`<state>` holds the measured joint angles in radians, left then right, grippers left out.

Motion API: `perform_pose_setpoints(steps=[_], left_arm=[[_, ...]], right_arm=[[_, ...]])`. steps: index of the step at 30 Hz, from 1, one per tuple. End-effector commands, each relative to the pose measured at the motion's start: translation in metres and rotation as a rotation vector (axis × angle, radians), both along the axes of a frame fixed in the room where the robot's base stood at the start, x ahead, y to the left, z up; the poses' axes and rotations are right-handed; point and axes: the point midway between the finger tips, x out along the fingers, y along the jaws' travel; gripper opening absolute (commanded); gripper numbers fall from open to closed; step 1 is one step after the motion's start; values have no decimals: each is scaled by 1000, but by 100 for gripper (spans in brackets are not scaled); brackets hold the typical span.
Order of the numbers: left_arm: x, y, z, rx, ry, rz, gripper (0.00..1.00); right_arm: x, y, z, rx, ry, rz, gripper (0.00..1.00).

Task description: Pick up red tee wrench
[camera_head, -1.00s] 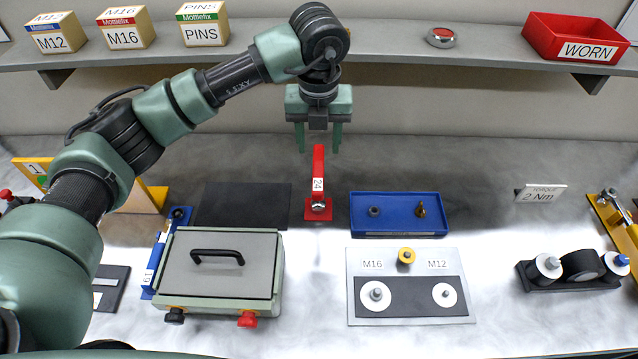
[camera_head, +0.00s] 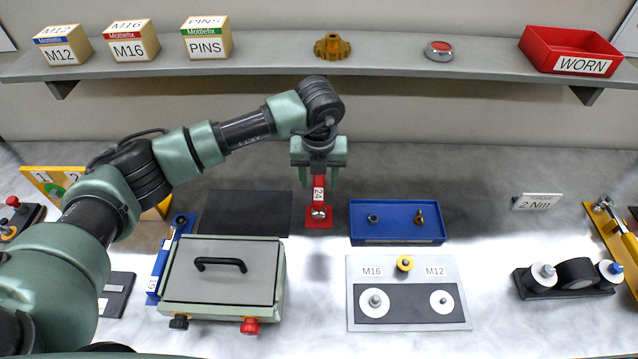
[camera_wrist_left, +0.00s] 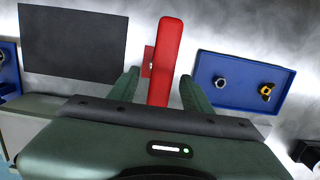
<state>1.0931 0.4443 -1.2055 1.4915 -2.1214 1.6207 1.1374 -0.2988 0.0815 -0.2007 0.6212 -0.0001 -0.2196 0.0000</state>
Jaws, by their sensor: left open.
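The red tee wrench (camera_head: 319,193), labelled 24, stands upright in a red base (camera_head: 318,218) at the middle of the table. My left gripper (camera_head: 319,181) is open at the wrench's upper part. In the head view its fingers hang on either side of the red wrench, and its palm hides the wrench's top. In the left wrist view the red bar of the wrench (camera_wrist_left: 167,60) runs between the two spread fingertips, and no contact with them is visible. My right gripper is in neither view.
A blue tray (camera_head: 398,236) with two small parts lies right of the wrench. A dark mat (camera_head: 243,212) and a lidded box with a black handle (camera_head: 222,272) are at left. A plate marked M16 and M12 (camera_head: 408,324) lies in front. A shelf (camera_head: 380,70) runs behind.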

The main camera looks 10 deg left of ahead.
Motion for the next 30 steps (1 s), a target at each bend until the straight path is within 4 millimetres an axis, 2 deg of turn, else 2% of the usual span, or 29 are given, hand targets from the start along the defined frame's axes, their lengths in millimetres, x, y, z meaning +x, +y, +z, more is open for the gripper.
perform_pose_setpoints(steps=[1,6,7,30], left_arm=[[0,0,0,0,0,0,49],[0,0,0,-1,0,0,2],[0,0,1,-1,0,0,0],[0,0,1,-1,-1,0,0]], right_arm=[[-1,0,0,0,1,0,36],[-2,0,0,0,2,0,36],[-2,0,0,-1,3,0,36],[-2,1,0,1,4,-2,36]])
